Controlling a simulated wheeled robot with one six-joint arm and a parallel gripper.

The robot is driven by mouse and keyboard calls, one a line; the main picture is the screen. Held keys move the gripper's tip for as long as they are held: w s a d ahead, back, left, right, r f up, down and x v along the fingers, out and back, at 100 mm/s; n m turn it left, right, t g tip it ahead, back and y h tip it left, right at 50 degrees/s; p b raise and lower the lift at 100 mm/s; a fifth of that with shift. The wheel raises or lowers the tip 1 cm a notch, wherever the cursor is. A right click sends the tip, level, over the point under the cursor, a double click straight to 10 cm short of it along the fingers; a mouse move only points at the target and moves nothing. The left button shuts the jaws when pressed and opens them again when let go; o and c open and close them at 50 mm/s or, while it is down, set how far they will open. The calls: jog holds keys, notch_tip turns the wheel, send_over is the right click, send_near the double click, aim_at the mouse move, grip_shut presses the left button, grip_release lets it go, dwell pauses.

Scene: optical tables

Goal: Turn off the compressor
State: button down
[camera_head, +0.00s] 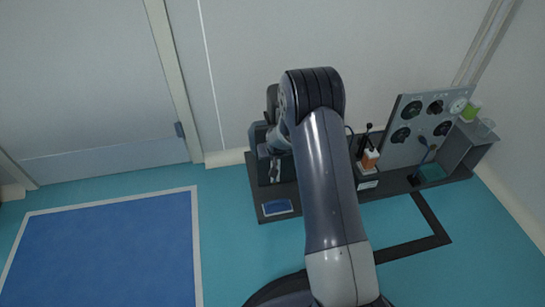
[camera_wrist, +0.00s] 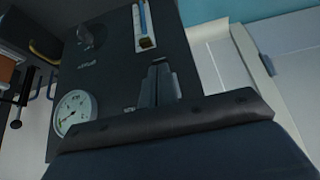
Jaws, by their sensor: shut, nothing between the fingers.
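A dark unit, which I take to be the compressor, stands at the left end of the dark bench in the head view (camera_head: 257,137), partly hidden behind my arm. In the wrist view its dark face (camera_wrist: 112,75) shows a round white gauge (camera_wrist: 73,112), a dark knob-like part (camera_wrist: 88,38) with small lettering below it, and a white-framed slot with a blue strip and a brownish end (camera_wrist: 144,25). My gripper (camera_wrist: 160,66) is shut and empty in front of this face, its tips below the slot. I cannot tell whether it touches the face.
A grey panel with several round dials (camera_head: 422,125) stands on the right part of the bench (camera_head: 400,189). An orange-and-white block (camera_head: 370,158) sits right of my arm. A blue tray-like item (camera_head: 278,208) lies at the bench's front left. Blue floor mat (camera_head: 100,250) is clear.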

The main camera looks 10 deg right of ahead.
jog(key=shift+w+r, duration=0.35)
jog(key=shift+w, duration=0.4)
